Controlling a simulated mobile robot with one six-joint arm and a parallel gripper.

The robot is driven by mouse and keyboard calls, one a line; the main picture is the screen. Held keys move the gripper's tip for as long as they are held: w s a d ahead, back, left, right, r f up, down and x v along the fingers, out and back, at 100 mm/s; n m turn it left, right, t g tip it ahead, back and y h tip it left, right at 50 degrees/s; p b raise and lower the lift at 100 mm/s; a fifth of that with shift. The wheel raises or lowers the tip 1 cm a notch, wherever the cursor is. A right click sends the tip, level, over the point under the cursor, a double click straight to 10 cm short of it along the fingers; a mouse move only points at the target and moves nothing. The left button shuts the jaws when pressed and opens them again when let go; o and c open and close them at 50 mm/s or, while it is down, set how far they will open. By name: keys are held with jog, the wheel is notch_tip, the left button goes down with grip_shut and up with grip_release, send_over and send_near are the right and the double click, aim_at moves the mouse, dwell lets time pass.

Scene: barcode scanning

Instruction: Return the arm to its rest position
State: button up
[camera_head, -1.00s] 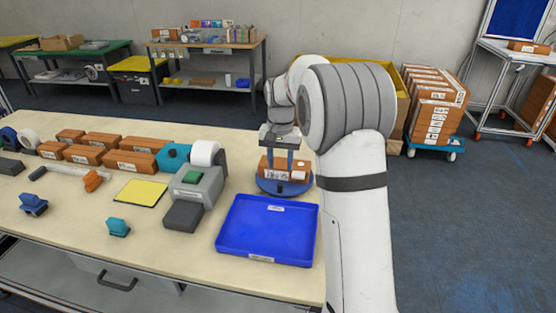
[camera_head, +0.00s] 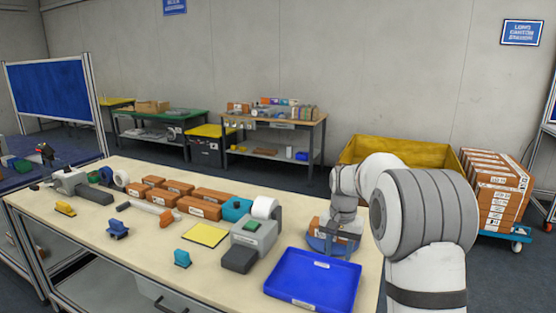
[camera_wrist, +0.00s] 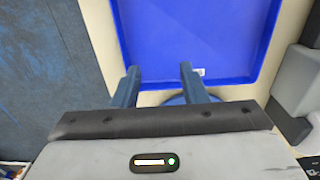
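My gripper (camera_wrist: 159,68) is open in the wrist view, with two blue fingers apart and nothing between them. In the head view my gripper (camera_head: 336,232) hangs low over a blue round stand (camera_head: 320,246) at the table's right end. An orange-brown box (camera_head: 315,223) sits on that stand, partly hidden by the gripper. The head view does not show clearly whether the fingers touch the box. The stand's blue rim also shows between the fingers in the wrist view (camera_wrist: 176,100). My arm is bent over the right end of the table.
An empty blue tray (camera_head: 312,280) lies close in front of the stand and ahead of the fingers in the wrist view (camera_wrist: 190,40). A grey label printer (camera_head: 254,235) stands left of it. Several brown boxes (camera_head: 172,187) lie farther left. A yellow bin (camera_head: 400,152) stands behind my arm.

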jog(key=s+a+r+n+t, duration=0.1)
jog(key=s+r, duration=0.2)
jog(key=s, duration=0.5)
jog(key=s+r+n, duration=0.1)
jog(key=s+r, duration=0.2)
jog(key=s, duration=0.5)
jog(key=s+f+n+t, duration=0.1)
jog(key=s+f+n, duration=0.1)
jog(key=s, duration=1.4)
jog(key=shift+s+a+f+n+t, duration=0.3)
jog(key=shift+s+a+n, duration=0.1)
jog(key=shift+n, duration=0.1)
